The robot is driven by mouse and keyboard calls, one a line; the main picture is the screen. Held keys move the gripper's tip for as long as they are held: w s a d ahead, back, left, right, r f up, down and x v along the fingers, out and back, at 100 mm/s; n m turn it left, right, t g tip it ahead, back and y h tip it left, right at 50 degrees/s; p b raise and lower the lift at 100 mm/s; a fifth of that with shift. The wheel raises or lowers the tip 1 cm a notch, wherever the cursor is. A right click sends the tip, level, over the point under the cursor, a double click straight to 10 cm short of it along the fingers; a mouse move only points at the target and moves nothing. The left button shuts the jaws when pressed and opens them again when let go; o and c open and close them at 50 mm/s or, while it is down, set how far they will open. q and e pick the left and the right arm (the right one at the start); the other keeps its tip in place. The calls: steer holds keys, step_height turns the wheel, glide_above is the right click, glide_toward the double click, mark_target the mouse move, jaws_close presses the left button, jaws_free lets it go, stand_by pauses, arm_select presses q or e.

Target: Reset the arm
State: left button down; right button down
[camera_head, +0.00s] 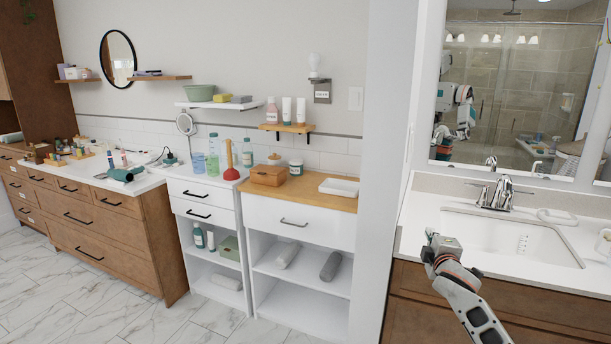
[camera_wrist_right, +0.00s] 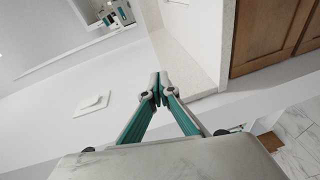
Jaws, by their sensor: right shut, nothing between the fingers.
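My right gripper (camera_head: 432,240) is raised at the left end of the sink counter, near the wall edge. It also shows in the right wrist view (camera_wrist_right: 159,84), where its two teal-lined fingers meet at the tips with nothing between them. My right arm comes in from the lower right of the head view. My left gripper does not show directly in either view.
The sink counter (camera_head: 417,222) with a basin (camera_head: 500,236) and faucet (camera_head: 502,194) lies beside my right arm. A wall (camera_head: 385,150) separates it from white cabinets (camera_head: 300,222) and a wooden dresser (camera_head: 100,228). The marble floor (camera_head: 70,300) at the lower left is clear.

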steer(key=s+a+f+m+g+y, duration=0.15)
steer(key=s+a+f, duration=0.35)
steer(key=s+f, duration=0.5)
steer(key=s+a+f+m+g+y, duration=0.15)
steer(key=s+a+f, duration=0.35)
steer(key=s+f, duration=0.5)
steer(key=s+a+f+m+g+y, duration=0.1)
steer(key=s+f, duration=0.3)
steer(key=s, duration=0.5)
steer(key=s+a+f+m+y, duration=0.1)
steer(key=s+a+f+m, duration=0.2)
steer(key=s, duration=0.7)
steer(key=s+a+f+m+g+y, duration=0.1)
steer(key=s+a+f+m, duration=0.2)
steer(key=s, duration=0.7)
step_height(320, 180, down, 2)
steer(key=shift+a+f+g, duration=0.15)
steer(key=shift+g, duration=0.15)
